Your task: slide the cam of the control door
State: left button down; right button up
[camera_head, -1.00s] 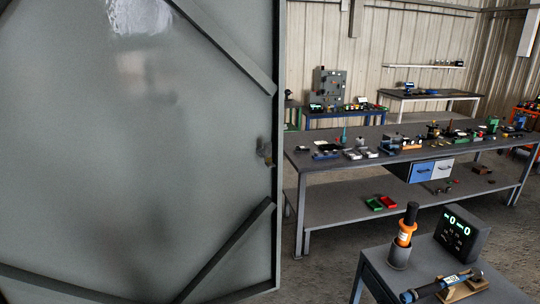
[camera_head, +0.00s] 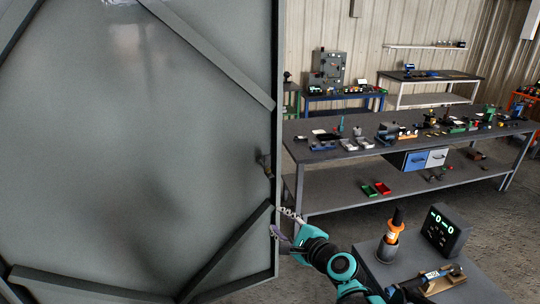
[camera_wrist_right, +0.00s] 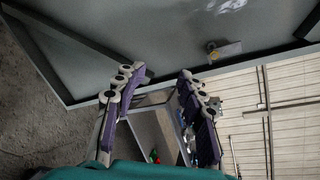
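The control door (camera_head: 150,150) is a large grey panel with diagonal braces, filling the left half of the head view. It also shows in the right wrist view (camera_wrist_right: 185,30). The cam (camera_head: 264,164) is a small dark and brassy fitting near the door's right edge; it also shows in the right wrist view (camera_wrist_right: 222,50). My right gripper (camera_head: 283,222) is at the door's right edge, below the cam and apart from it. In the right wrist view its purple fingers (camera_wrist_right: 160,80) are spread, with nothing held between them. My left gripper is out of view.
A small cart (camera_head: 375,262) stands at lower right, close to my right arm, with an orange-and-black tool (camera_head: 393,230), a display box (camera_head: 445,229) and a torque wrench (camera_head: 435,277). A long workbench (camera_head: 350,148) with several parts stands behind.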

aim_at(271, 177)
pick_arm(q)
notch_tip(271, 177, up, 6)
jog(key=p, duration=0.4)
pick_arm(e)
jog(key=w+a+r+m+t, duration=0.1)
jog(key=w+m, duration=0.3)
jog(key=w, duration=0.1)
jog(key=w+a+r+m+t, duration=0.1)
jog(key=w+r+m, duration=0.1)
jog(key=w+m, duration=0.2)
jog(key=w+a+r+m+t, duration=0.1)
jog(key=w+r+m, duration=0.1)
jog(key=w+m, duration=0.2)
jog(key=shift+w+r, duration=0.1)
jog(key=shift+w, duration=1.3)
grip_shut()
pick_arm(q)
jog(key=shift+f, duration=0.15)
